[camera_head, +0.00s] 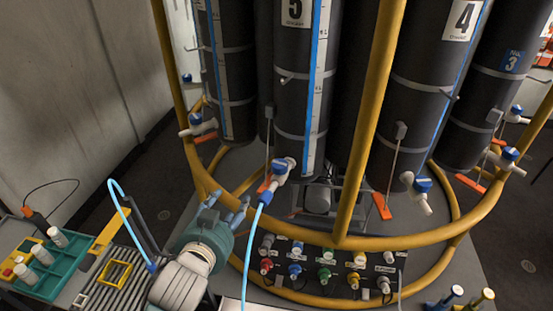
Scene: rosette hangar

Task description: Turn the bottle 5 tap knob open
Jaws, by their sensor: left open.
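Bottle 5 (291,100) is a tall black cylinder with a white "5" label at the top centre. Its tap (280,172) is at the bottle's foot, with a white body and a blue knob (280,164). A light blue hose (250,245) runs down from the tap. My left gripper (229,204) reaches up from the lower left, its blue-grey fingers spread and empty. In the picture it is left of and below the tap, apart from the knob. My right gripper is not in view.
A yellow tubular frame (362,150) surrounds the bottles, its ring passing near the tap. Orange levers (381,206) hang beside the bottles. Bottle 4 (430,90) stands to the right. A panel of coloured connectors (325,270) sits below. A green tray with white-capped vials (60,270) is lower left.

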